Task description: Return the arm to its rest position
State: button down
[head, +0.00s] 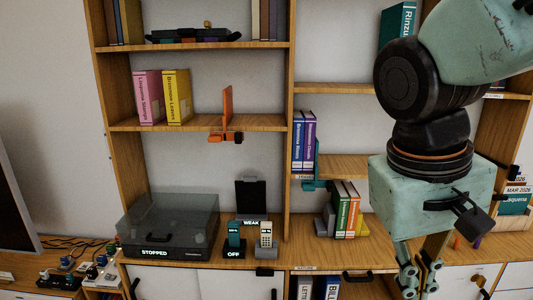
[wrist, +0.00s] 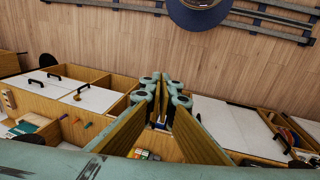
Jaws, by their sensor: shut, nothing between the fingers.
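My arm, pale green with black joints, hangs down on the right of the head view in front of the shelf unit (head: 292,150). My gripper (head: 420,287) points downward at the bottom edge of that view, before the lower cabinets. In the wrist view my gripper (wrist: 163,88) has its fingers close together at the middle. It is shut and holds nothing. Its lower end is partly cut off in the head view.
A turntable (head: 170,225) and a phone (head: 266,234) stand on the cabinet top at left. Green and red books (head: 345,208) stand left of my gripper. An orange object (head: 227,105) sticks out from a shelf. In the wrist view open wood floor (wrist: 100,35) lies beyond the cabinets.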

jog(key=s+a+r+t+y, duration=0.2)
jog(key=s+r+t, duration=0.1)
jog(key=s, duration=0.4)
jog(key=shift+s+a, duration=0.2)
jog(key=shift+r, duration=0.15)
dwell(0.4)
